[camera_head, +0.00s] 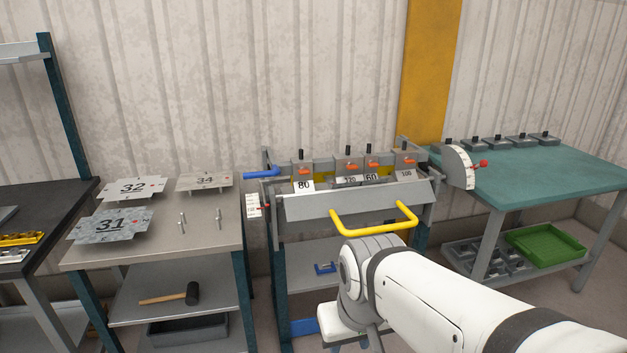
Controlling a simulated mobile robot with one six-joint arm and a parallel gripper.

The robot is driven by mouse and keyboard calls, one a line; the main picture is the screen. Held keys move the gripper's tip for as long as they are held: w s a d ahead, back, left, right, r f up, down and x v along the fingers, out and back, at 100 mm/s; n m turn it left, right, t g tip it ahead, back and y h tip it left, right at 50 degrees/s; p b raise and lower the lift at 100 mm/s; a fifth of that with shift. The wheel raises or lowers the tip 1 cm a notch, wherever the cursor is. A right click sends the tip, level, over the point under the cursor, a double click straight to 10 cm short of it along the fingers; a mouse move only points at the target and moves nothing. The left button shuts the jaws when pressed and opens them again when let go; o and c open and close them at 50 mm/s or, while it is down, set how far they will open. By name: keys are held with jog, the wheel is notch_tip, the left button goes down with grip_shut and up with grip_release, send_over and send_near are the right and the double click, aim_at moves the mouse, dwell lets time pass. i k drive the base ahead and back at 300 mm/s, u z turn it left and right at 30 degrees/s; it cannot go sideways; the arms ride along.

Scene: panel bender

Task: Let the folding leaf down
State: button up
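The panel bender (262,225) stands against the wall in the middle. Its folding leaf (310,207) is a long grey plate across the front, tilted, with its face towards me. A yellow bar handle (378,229) sticks out from the leaf on two arms. I cannot make out my gripper's fingers; the arm hides that end.
Blocks marked 80, 60 and 100 with orange levers sit along the bender's top. A blue lever (262,175) is at its left end. Left is a table (150,250) with numbered sheets and a mallet (190,293) below. Right is a green-topped table (560,172) with a green tray (545,245) underneath.

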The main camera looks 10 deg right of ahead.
aim_at(332, 202)
jog(key=z, duration=0.95)
jog(key=i, duration=0.65)
jog(key=u, duration=0.9)
